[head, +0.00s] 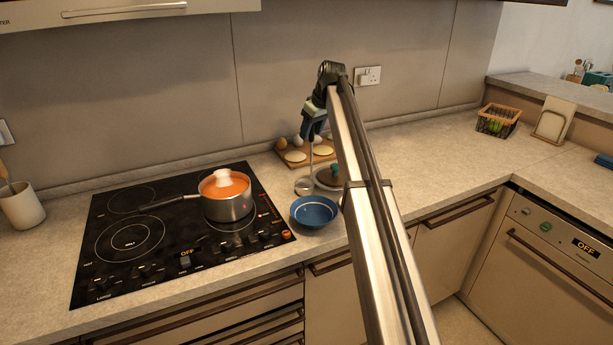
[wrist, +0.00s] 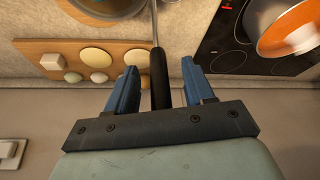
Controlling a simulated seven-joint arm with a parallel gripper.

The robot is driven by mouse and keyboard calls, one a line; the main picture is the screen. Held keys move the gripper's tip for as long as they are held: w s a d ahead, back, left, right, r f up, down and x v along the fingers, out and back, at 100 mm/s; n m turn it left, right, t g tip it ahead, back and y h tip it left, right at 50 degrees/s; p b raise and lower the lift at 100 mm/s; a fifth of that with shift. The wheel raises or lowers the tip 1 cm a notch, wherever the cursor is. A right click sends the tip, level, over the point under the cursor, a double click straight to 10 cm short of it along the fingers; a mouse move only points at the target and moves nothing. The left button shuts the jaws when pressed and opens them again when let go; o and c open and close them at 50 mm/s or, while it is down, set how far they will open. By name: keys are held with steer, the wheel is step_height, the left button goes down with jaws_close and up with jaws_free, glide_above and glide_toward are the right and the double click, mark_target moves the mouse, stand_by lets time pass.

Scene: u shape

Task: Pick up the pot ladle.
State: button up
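The ladle (head: 310,157) stands about upright near the back of the counter, left of my arm, with a thin metal shaft running down to a round metal end. In the wrist view its dark handle (wrist: 159,90) lies between the two blue fingers of my gripper (wrist: 159,68). A gap shows on each side of the handle, so my gripper is open around it and not touching it. In the head view my gripper (head: 314,122) is at the ladle's top. The wrist view cuts off the ladle's lower end.
A blue bowl (head: 315,212) sits in front of the ladle. A board (head: 287,158) with eggs and pale rounds is behind it. A saucepan (head: 228,207) stands on the hob (head: 128,264).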

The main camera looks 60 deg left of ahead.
jaws_close()
steer(key=shift+r, duration=0.2)
stand_by(0.4)
